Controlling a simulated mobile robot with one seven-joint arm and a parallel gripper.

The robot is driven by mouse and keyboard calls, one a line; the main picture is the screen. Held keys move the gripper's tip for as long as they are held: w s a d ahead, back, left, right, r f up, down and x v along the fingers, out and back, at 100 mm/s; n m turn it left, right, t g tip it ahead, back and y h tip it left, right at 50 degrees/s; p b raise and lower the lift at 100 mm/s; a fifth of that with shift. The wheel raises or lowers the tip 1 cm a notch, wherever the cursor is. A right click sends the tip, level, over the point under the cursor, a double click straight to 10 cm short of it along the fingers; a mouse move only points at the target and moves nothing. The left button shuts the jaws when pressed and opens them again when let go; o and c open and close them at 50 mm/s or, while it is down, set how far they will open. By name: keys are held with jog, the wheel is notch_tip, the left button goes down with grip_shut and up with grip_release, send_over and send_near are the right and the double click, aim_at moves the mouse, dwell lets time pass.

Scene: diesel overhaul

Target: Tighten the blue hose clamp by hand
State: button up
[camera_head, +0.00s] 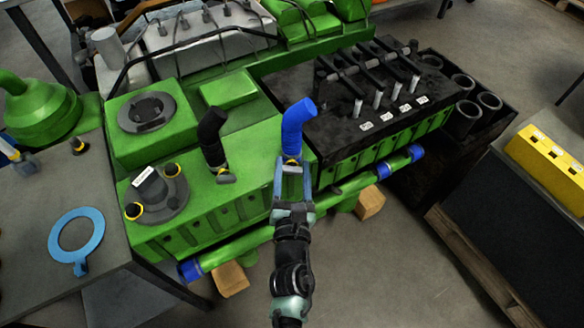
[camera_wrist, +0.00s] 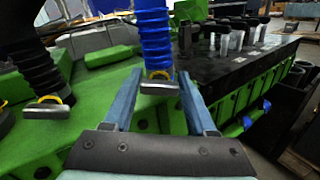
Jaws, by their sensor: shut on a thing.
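The blue hose (camera_head: 295,128) stands up from the green engine block, bent at its top; its ribbed lower part shows in the wrist view (camera_wrist: 155,40). The blue hose clamp (camera_wrist: 160,88) is at the hose's base, with a yellow ring and a grey tab facing me. My gripper (camera_head: 291,168) reaches in from the front, its two blue-grey fingers on either side of the tab. It is shut on the clamp; the exact finger contact is hard to make out.
A black hose (camera_head: 212,138) with a similar clamp (camera_head: 226,176) stands to the left on the green block. Black machinery with pale upright pins (camera_head: 377,100) lies to the right. A green pipe (camera_head: 345,187) with blue ends runs along the engine's front. A blue ring (camera_head: 62,258) lies on the left table.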

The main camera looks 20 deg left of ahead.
jog(key=m, duration=0.3)
jog(key=shift+d, duration=0.15)
jog(key=shift+w+f+m+p, duration=0.1)
jog(key=shift+m+p, duration=0.3)
jog(key=shift+m, duration=1.7)
jog(key=o, duration=1.4)
jog(key=b+v, duration=0.1)
jog(key=v, duration=1.2)
